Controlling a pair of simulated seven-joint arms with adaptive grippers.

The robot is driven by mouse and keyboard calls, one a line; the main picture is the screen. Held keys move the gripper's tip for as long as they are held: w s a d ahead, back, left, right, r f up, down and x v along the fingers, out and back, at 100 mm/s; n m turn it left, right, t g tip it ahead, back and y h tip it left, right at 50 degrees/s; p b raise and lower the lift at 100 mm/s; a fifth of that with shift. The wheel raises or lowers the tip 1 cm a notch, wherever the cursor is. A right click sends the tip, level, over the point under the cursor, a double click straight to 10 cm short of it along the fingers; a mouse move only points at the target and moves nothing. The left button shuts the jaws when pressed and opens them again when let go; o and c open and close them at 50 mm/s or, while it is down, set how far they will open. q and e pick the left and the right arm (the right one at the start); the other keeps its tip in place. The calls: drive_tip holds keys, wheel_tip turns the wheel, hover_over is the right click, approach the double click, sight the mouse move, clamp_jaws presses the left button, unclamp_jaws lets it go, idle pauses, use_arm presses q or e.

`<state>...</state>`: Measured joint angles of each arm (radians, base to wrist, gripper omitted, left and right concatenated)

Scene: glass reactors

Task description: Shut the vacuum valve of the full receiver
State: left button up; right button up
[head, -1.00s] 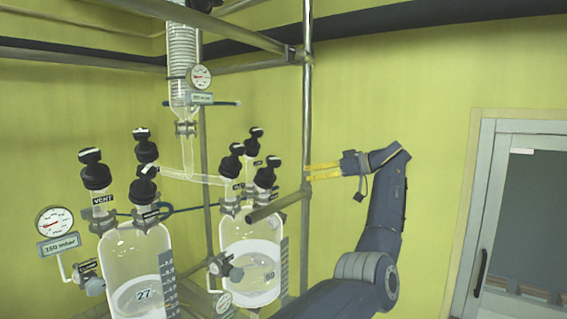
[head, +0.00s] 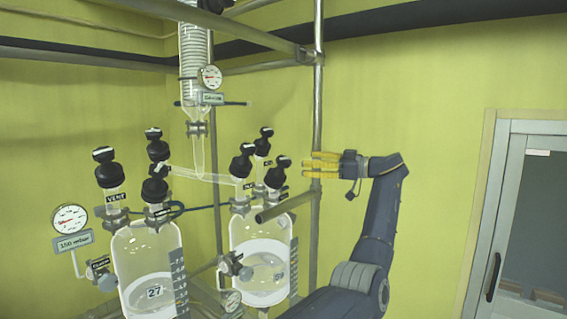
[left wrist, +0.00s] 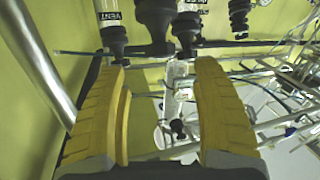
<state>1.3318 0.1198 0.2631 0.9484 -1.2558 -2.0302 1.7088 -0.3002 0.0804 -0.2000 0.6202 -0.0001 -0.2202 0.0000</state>
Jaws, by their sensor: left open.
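Two glass receivers stand side by side; the right receiver (head: 262,232) looks fuller, and the left receiver (head: 135,250), marked 27, holds less liquid. Black-knobbed valves stand on the right receiver: a left knob (head: 242,163), a back knob (head: 263,143) and a right knob (head: 276,174). Their labels are too small to read in the head view. My left gripper (head: 308,165) is open and empty, pointing left, just right of these knobs. The left wrist view shows a valve labelled VENT (left wrist: 110,18) and a large black knob (left wrist: 156,18) beyond the open fingers. My right gripper is not seen.
A vertical metal post (head: 318,95) stands behind the left gripper's fingers. A horizontal bar (head: 285,206) juts out below them. A condenser (head: 193,60) with a gauge hangs above. A left gauge (head: 70,219) stands beside the left receiver. The wall side at right is open.

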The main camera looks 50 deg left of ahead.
sight(290, 162)
use_arm(q)
drive_tip(key=x, duration=0.9)
drive_tip(key=shift+s+a, duration=0.1)
drive_tip(key=shift+a, duration=0.05)
drive_tip(key=shift+c, duration=0.6)
drive_tip(key=c, duration=1.2)
